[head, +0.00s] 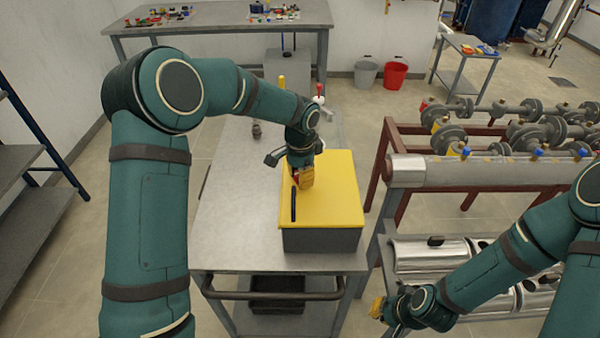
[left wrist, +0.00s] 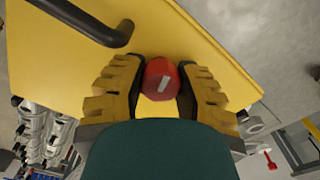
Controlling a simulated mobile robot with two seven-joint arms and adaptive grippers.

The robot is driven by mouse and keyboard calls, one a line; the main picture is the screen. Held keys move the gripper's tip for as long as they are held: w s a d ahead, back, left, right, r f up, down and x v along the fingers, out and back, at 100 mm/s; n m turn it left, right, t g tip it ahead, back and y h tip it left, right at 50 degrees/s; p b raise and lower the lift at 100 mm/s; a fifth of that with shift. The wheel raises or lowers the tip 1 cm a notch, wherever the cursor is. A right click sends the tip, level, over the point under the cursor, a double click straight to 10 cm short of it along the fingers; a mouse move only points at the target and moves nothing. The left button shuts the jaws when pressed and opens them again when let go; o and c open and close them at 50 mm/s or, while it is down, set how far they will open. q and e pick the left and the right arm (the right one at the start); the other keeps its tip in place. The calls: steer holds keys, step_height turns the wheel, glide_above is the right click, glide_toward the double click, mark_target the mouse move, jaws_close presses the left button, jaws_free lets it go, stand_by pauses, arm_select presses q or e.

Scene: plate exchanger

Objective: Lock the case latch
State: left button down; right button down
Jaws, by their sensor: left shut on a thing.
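The case (head: 335,195) has a yellow lid and a grey body and stands on the cart, with its lid down. A black bar handle (head: 293,204) lies on the lid, and it also shows in the left wrist view (left wrist: 85,18). My left gripper (head: 303,180) is over the lid, beyond the handle. Its yellow fingers are shut on a red knob with a white mark (left wrist: 160,78), which I take to be the latch. The fingers hide part of the knob in the head view. My right gripper (head: 377,308) is at the lower right, away from the case; its fingers are barely visible.
The grey cart top (head: 235,220) is clear left of the case. A small dark object (head: 257,130) and some upright tools stand at its far end. A pipe rack with valves (head: 470,170) is close on the right. Grey and red buckets (head: 394,73) stand behind.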

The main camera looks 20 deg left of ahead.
arm_select(q)
steer(key=shift+d+m+p, duration=0.1)
steer(key=shift+m+p, duration=0.35)
steer(key=shift+m, duration=1.05)
steer(key=c, duration=0.6)
jaws_free()
step_height(320, 180, up, 12)
